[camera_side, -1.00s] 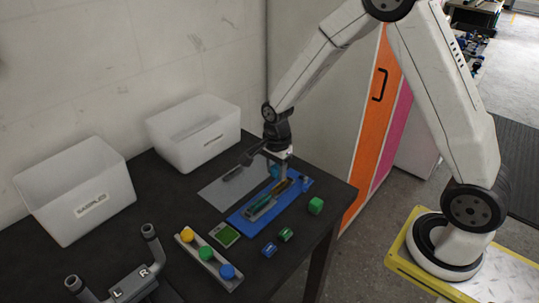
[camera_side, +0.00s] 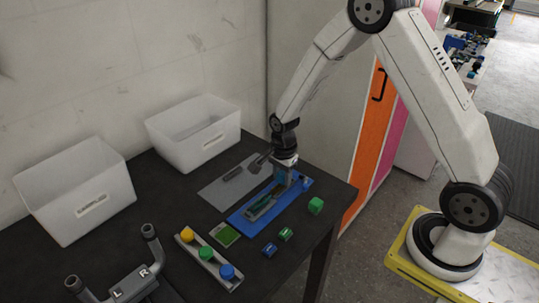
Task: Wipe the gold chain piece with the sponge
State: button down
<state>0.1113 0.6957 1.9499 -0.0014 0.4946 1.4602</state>
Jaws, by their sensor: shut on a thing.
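My gripper (camera_side: 283,177) points down over the blue mat (camera_side: 240,222), near its back right part. It is shut on a small teal-blue block, which looks like the sponge (camera_side: 281,174); the fingers and the block's underside are hard to make out. A grey-green tool-like piece (camera_side: 262,207) lies along the mat just to the left and in front of the gripper. The gold chain piece cannot be made out now; the gripper seems to cover its place. I cannot tell whether the block touches anything under it.
A grey sheet (camera_side: 215,193) with a dark tool lies behind the mat. White bins (camera_side: 195,132) line the wall.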

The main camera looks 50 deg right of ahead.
jog(key=a, duration=0.2)
jog(key=shift+a+f, duration=0.1)
jog(key=shift+a, duration=0.2)
jog(key=shift+a+r, duration=0.1)
jog(key=shift+r, duration=0.15)
notch_tip(320, 180, up, 8)
jog(key=shift+f, duration=0.15)
jog(key=shift+s, duration=0.15)
dwell(0.4)
